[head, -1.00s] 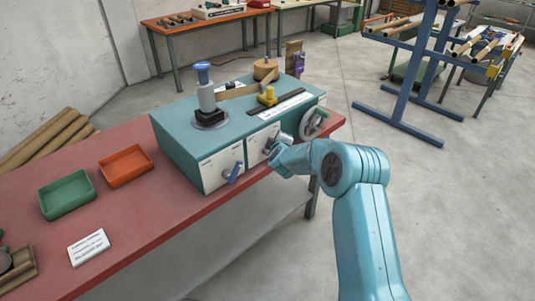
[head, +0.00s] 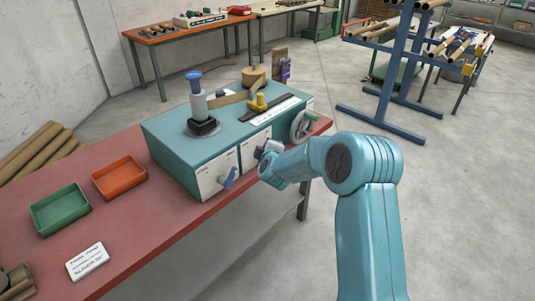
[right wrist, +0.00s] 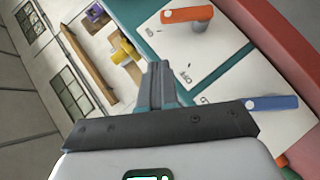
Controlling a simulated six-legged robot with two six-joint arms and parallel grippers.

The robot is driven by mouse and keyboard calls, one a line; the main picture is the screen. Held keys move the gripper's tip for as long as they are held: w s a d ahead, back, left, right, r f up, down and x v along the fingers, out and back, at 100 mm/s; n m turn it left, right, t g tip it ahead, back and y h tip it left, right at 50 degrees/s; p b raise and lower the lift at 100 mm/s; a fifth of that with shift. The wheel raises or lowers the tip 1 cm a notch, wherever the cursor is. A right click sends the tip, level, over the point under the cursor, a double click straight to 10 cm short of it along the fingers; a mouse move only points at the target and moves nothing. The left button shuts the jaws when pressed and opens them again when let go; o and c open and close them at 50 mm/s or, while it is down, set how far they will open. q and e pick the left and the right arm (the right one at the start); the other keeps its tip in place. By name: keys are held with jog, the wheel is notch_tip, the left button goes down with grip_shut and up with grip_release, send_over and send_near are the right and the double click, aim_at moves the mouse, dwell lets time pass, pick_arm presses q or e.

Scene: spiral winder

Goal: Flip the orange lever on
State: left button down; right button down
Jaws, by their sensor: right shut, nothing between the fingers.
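The orange lever (right wrist: 184,14) sits on a white panel (right wrist: 180,55) on the teal winder's front, at the top of the right wrist view. My right gripper (right wrist: 158,75) is shut and empty, below and left of the lever in that picture, apart from it. In the head view my right gripper (head: 264,152) is in front of the winder's right white panel (head: 250,150) and hides the orange lever. A blue lever (head: 230,177) is on the left panel; it also shows in the right wrist view (right wrist: 270,103). My left gripper is out of view.
The winder (head: 165,150) stands on a red-topped bench (head: 160,225). A grey handwheel (head: 301,127) is close to the right of my gripper. A green tray (head: 60,210) and an orange tray (head: 119,177) lie left.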

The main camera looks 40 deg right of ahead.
jog(key=v, duration=0.4)
jog(key=shift+r, duration=0.15)
dwell(0.4)
